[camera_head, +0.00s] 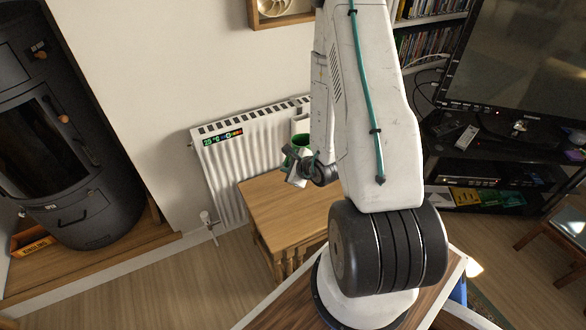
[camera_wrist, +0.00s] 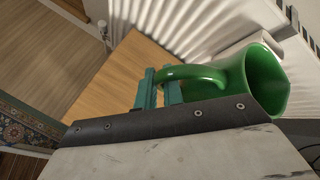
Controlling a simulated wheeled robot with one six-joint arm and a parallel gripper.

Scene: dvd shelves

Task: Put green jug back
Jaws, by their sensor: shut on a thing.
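The green jug (camera_wrist: 236,80) fills the right side of the wrist view. Its handle (camera_wrist: 192,73) lies between the teal fingers of my gripper (camera_wrist: 160,90), which are shut on it. The jug is tilted on its side in that view, with its open mouth toward the right. In the head view only part of the green jug (camera_head: 300,140) shows, behind my gripper (camera_head: 291,156). It is at the small wooden table (camera_head: 275,210), near the radiator. I cannot tell whether the jug touches the table.
A white radiator (camera_head: 223,180) stands against the wall behind the table. A white object (camera_head: 300,124) is close behind the jug. A black stove (camera_head: 65,150) is at the left, and a television (camera_head: 515,65) on a black stand is at the right. The table's front left top is clear.

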